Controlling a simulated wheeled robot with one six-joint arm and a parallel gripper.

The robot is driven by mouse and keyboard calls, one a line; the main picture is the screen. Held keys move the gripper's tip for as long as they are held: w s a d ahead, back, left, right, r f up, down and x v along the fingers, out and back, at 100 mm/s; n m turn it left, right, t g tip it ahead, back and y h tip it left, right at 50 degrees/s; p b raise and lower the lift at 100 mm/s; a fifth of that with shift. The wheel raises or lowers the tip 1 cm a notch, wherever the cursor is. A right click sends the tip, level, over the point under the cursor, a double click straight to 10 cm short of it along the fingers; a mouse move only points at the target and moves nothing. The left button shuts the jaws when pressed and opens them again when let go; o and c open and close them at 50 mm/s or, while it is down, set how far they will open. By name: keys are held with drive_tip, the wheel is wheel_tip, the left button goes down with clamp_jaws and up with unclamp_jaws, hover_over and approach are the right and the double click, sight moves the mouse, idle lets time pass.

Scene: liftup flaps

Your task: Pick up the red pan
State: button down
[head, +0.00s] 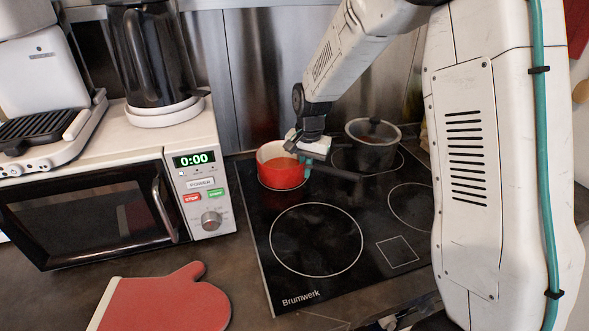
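The red pan (281,176) stands upright at the back left of the black cooktop, its pale inside partly visible. A dark handle runs from its right side toward the right. My gripper (308,165) points down at the pan's right side, where the handle meets the pan. Its fingertips are small and partly hidden, so I cannot tell whether they are open or shut, or touch the pan.
A dark pot with a glass lid (373,145) stands right of the pan on the cooktop (315,240). A white microwave (205,150) bears a black kettle (148,60). A red oven mitt (165,300) lies in front. The front burners are clear.

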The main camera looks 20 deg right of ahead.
drive_tip(key=shift+r, duration=0.25)
idle(0.4)
drive_tip(key=shift+r, duration=1.2)
drive_tip(key=s, duration=0.4)
drive_tip(key=s+a+r, duration=0.1)
drive_tip(key=s, duration=0.3)
drive_tip(key=s+r, duration=0.1)
drive_tip(key=s, duration=0.3)
drive_tip(key=shift+s+a, duration=0.2)
drive_tip(key=shift+a, duration=0.15)
drive_tip(key=shift+s+a, duration=0.2)
drive_tip(key=shift+s, duration=1.45)
drive_tip(key=shift+s, duration=0.1)
idle(0.5)
